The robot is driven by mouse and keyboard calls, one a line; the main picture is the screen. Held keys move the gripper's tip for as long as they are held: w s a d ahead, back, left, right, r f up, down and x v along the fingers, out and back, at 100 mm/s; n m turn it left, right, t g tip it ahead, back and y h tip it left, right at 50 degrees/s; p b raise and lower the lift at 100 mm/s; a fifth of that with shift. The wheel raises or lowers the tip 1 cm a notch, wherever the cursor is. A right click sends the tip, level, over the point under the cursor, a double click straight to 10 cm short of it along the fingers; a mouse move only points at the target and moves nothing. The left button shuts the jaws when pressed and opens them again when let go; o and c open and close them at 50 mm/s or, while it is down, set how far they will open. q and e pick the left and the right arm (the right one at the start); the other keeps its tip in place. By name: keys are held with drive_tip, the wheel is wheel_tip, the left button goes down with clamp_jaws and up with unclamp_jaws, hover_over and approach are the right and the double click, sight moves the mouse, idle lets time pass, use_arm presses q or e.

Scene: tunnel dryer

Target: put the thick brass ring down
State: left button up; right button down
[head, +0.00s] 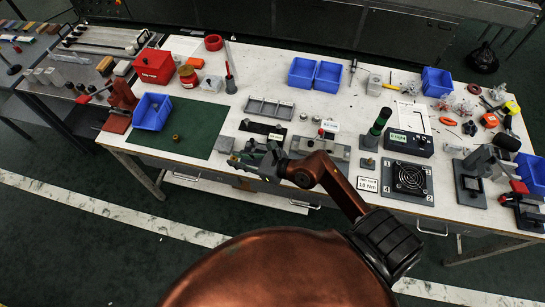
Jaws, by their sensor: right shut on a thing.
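My right gripper (240,159) is over the front edge of the white workbench, just right of the green mat (205,120). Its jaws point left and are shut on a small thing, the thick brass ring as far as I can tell. The jaws and the distance hide most of it. A small brass-coloured round piece (176,138) stands on the green mat, left of the gripper and apart from it. My left gripper is out of view.
A blue bin (151,111) stands at the mat's left edge. A grey divided tray (270,108) and a grey fixture plate (320,148) lie behind and right of the gripper. A black fan unit (408,179) is further right. Much of the mat is bare.

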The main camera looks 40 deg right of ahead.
drive_tip(key=w+a, duration=0.1)
drive_tip(key=w, duration=0.3)
drive_tip(key=b, duration=0.3)
hover_over(254, 151)
drive_tip(key=s+a, duration=0.3)
wheel_tip(254, 151, down, 4)
drive_tip(key=d+f, duration=0.1)
drive_tip(key=d+f+b, duration=0.1)
drive_tip(key=d+f, duration=0.1)
drive_tip(key=d+f+b, duration=0.1)
drive_tip(key=shift+s+d+f, duration=0.3)
drive_tip(key=shift+s, duration=0.1)
drive_tip(key=shift+d+f, duration=0.2)
drive_tip(key=shift+f, duration=0.1)
drive_tip(key=shift+d+f+b, duration=0.2)
drive_tip(key=shift+f+b, duration=0.5)
drive_tip(key=shift+f, duration=0.55)
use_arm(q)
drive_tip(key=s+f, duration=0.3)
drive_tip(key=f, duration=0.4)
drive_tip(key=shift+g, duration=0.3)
use_arm(e)
drive_tip(key=shift+f, duration=0.4)
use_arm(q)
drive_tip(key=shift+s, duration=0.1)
